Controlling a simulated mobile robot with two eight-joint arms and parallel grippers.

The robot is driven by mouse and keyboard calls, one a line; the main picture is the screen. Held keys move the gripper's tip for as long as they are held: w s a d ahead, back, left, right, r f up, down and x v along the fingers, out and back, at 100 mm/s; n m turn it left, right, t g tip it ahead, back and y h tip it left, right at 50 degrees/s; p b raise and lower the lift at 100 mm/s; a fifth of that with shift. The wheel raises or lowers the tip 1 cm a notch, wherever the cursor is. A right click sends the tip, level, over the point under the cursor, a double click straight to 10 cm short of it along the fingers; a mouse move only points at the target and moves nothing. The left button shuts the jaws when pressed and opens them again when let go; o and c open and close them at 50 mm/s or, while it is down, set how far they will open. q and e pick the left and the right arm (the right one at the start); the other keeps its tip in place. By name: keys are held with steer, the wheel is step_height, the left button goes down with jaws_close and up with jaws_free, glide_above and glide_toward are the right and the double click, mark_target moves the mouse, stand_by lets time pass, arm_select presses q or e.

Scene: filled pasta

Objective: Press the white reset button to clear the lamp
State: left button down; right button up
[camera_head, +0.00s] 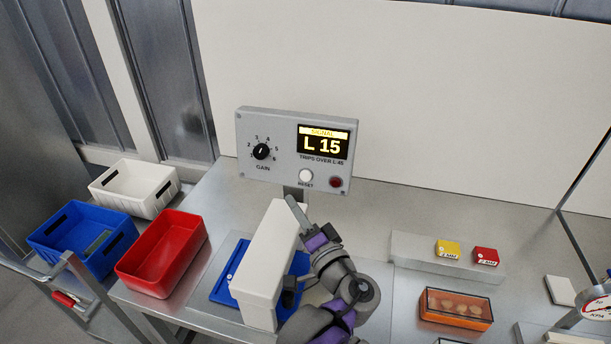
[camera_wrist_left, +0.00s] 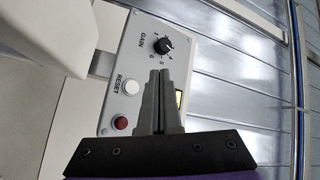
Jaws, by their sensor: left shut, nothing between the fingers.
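A grey control panel (camera_head: 280,172) stands at the back of the bench on a short post. The white reset button (camera_head: 306,175) sits at its lower middle, and it also shows in the left wrist view (camera_wrist_left: 131,87). A dark red lamp (camera_head: 336,182) is right of the button; it looks unlit, and shows in the left wrist view (camera_wrist_left: 121,123). My left gripper (camera_head: 292,202) is shut and empty, its tips just below the button in the head view. In the left wrist view the fingers (camera_wrist_left: 160,78) lie beside the button, apparently not touching it. My right gripper is out of view.
The panel has a gain knob (camera_head: 261,151) and a display (camera_head: 323,146) reading L 15. A white upright housing (camera_head: 270,260) stands close left of my arm. Red (camera_head: 162,262), blue (camera_head: 84,240) and white (camera_head: 134,190) bins are at left. Small boxes (camera_head: 447,250) are at right.

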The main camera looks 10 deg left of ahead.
mark_target(306, 176)
arm_select(q)
steer(key=w+f, duration=0.1)
steer(key=w, duration=0.7)
steer(key=shift+w+f+b, duration=0.25)
steer(key=shift+w+b, duration=0.15)
steer(key=shift+d, duration=0.15)
stand_by(1.6)
steer(key=shift+w+f, duration=0.1)
steer(key=shift+w, duration=0.35)
steer(key=shift+w, duration=0.35)
stand_by(0.5)
steer(key=shift+s, duration=0.8)
